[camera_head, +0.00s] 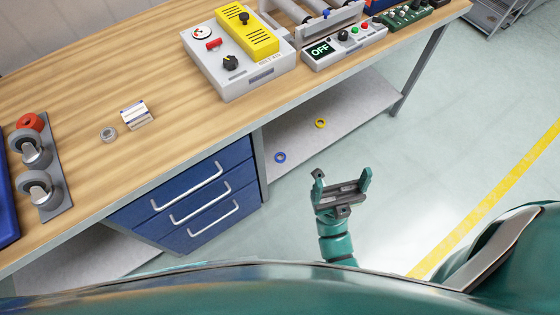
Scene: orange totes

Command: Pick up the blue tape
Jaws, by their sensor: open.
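The blue tape (280,157) is a small ring lying flat on the grey lower shelf under the workbench, near the right side of the blue drawers. My gripper (341,177) is in front of the bench, to the right of the tape and a little lower in the picture. Its two fingers are spread apart with nothing between them. It is apart from the tape. A yellow tape ring (320,123) lies on the same shelf, to the right of and farther back than the blue one.
The wooden bench top (90,90) overhangs the lower shelf (345,112). Blue drawers (190,200) stand left of the tape, and a bench leg (420,70) stands at right. A control box (240,65) sits above. The floor (450,130) at right is clear.

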